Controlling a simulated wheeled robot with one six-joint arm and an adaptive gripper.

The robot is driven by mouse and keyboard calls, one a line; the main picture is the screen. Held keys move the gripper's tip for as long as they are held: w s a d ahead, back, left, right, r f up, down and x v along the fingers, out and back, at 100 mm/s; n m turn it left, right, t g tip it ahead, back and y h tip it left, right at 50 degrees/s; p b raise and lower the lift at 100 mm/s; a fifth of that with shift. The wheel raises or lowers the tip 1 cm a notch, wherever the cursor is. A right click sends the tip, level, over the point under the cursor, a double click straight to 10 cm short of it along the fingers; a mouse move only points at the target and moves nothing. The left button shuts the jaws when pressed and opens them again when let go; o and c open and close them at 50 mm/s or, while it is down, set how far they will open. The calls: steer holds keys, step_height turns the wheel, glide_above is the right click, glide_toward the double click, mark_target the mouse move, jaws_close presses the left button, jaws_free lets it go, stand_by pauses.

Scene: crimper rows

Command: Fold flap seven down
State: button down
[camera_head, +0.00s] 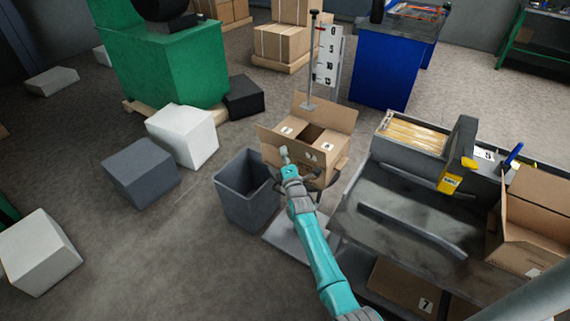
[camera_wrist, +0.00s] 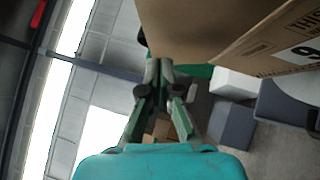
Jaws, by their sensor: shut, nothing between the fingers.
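An open cardboard box (camera_head: 317,173) sits on a stand, with a dark opening in its top. One flap (camera_head: 328,112) stands upright at the back; other flaps around the opening carry white number labels too small to read in the head view. I cannot tell which flap is seven. My gripper (camera_head: 284,152) is at the box's front left, shut and empty. In the wrist view my gripper (camera_wrist: 160,70) has its fingertips together close to a brown cardboard surface (camera_wrist: 205,25); contact is unclear. A flap with a label that looks like 9 (camera_wrist: 300,54) is at right.
A grey bin (camera_head: 245,195) stands just left of the box. A grey bench (camera_head: 400,225) is to the right, with a cardboard box (camera_head: 540,215) on it. A closed box labelled 7 (camera_head: 402,287) lies low at front right. White and grey blocks lie on the left floor.

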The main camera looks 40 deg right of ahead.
mark_target(287, 140)
steer(key=shift+w+d+r, duration=0.2)
steer(key=shift+d+r, duration=0.05)
steer(key=shift+d, duration=0.4)
steer(key=shift+w+d+r, duration=0.2)
steer(key=shift+d, duration=0.45)
steer(key=shift+d, duration=0.15)
